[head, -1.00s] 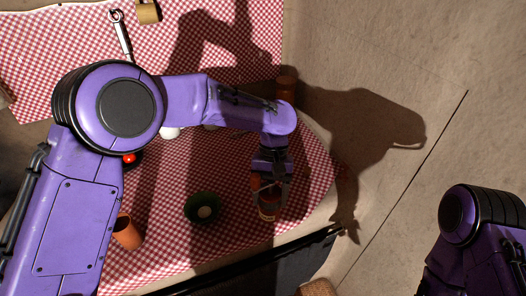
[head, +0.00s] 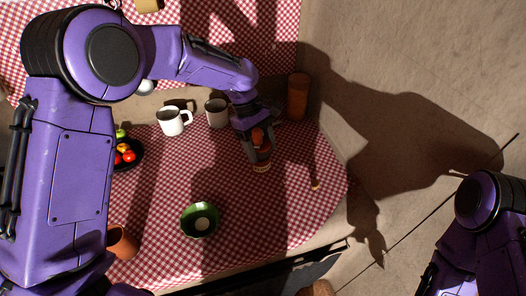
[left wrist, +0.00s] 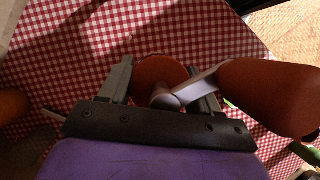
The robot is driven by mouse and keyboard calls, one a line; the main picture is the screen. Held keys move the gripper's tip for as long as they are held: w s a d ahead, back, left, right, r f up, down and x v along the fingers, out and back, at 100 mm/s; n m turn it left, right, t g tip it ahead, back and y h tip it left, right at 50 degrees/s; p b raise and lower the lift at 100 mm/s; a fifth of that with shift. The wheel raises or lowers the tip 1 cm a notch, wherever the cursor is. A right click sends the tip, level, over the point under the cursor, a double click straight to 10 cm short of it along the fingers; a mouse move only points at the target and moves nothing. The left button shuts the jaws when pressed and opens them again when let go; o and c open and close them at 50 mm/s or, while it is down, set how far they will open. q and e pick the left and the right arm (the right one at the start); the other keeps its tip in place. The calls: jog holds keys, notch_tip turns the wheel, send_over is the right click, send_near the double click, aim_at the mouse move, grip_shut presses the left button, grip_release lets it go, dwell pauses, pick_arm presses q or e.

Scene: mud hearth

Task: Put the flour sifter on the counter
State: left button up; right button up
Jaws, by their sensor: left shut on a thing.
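The flour sifter (head: 262,166) shows in the head view as a small reddish-brown body with a pale lower rim, over the checked cloth of the counter (head: 235,185). My left gripper (head: 258,152) is shut on it, its fingers on either side. In the left wrist view the sifter's round reddish-brown body (left wrist: 158,72) sits between the fingers (left wrist: 162,88). A grey arm leads from it to a thick brown handle (left wrist: 265,92) at the right. I cannot tell whether its base touches the cloth. My right gripper is out of view.
A green bowl (head: 188,222) with a pale thing inside stands in front. Two mugs (head: 170,122) (head: 215,112) and a brown cylinder (head: 298,97) stand behind. A dark fruit bowl (head: 132,164) and an orange cup (head: 122,242) are at left. Cloth right of the gripper is mostly clear.

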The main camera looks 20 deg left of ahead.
pick_arm(q)
jog(key=w+f+p, duration=0.1)
jog(key=w+f, duration=0.1)
jog(key=f, duration=0.1)
jog(key=w+a+f, duration=0.1)
jog(key=w+f, duration=0.1)
jog(key=f, duration=0.1)
jog(key=w+f+p, duration=0.1)
jog(key=w+f, duration=0.1)
jog(key=f, duration=0.1)
jog(key=shift+a+f+p, duration=0.15)
jog(key=shift+f+p, duration=0.1)
jog(key=shift+p, duration=0.1)
jog(key=o, duration=1.1)
jog(key=shift+f, duration=0.2)
jog(key=shift+o, duration=0.2)
